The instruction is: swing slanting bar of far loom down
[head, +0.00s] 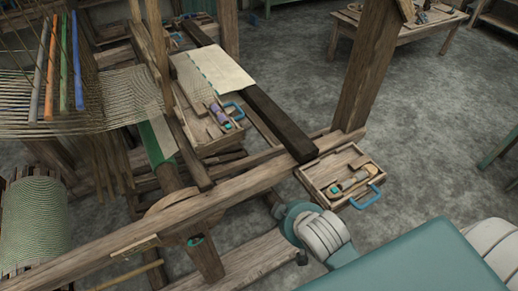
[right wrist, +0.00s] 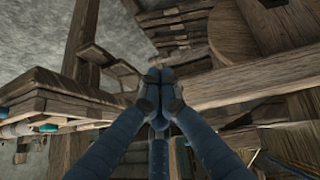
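A wooden loom frame (head: 190,205) fills the left and middle of the head view. A narrow wooden bar (head: 158,60) stands at a slant behind its front beam; I cannot tell whether it belongs to the far loom. My right arm comes in at the bottom of the head view, and its gripper is hidden there. In the right wrist view my right gripper (right wrist: 160,80) has its blue fingers brought together at the tips, with nothing seen between them. A wooden beam (right wrist: 250,85) runs to the right of the fingertips, apart from them as far as I can tell. My left gripper is not in view.
A dark beam (head: 265,115) crosses the middle, with a pale cloth (head: 215,70) at its far end. A tool tray (head: 345,180) with a blue handle is at the right. A thick post (head: 365,75) rises behind it. Grey floor (head: 440,130) is clear at the right.

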